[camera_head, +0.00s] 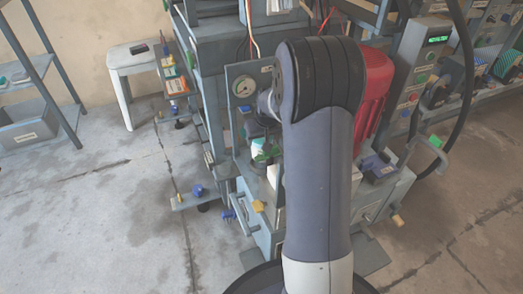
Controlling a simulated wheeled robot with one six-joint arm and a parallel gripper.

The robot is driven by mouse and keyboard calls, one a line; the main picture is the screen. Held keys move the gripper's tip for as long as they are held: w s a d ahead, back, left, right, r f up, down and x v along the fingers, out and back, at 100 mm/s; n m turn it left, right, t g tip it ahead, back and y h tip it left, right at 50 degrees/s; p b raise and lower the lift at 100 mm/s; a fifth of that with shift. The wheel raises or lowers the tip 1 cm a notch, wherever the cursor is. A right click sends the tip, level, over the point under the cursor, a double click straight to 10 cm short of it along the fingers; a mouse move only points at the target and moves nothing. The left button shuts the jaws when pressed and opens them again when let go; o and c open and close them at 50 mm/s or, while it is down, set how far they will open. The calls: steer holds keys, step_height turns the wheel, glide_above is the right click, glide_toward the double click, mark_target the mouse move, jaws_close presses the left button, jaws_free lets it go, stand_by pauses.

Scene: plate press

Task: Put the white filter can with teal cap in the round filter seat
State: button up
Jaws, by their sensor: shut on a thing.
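A small white can with a teal-green cap (260,148) shows just left of my forearm, above the grey press bed. My gripper (254,133) is only partly visible beside my wrist, a dark shape at the can's top. It appears shut on the can, though its fingertips are hard to make out. My large forearm covers the middle of the view. I cannot make out the round filter seat; it may be hidden behind my arm.
A pressure gauge (244,87) is on the grey panel behind. A red cylinder (374,100) and a control box (421,60) stand to the right. A white stool (132,66) and a shelf rack (38,100) are at left.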

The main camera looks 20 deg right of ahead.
step_height(320, 180, down, 4)
steer(key=shift+f+b, duration=0.15)
steer(key=shift+b, duration=0.6)
steer(key=shift+f, duration=0.15)
steer(key=o, duration=1.1)
steer(key=p+v, duration=0.5)
steer(key=v, duration=0.7)
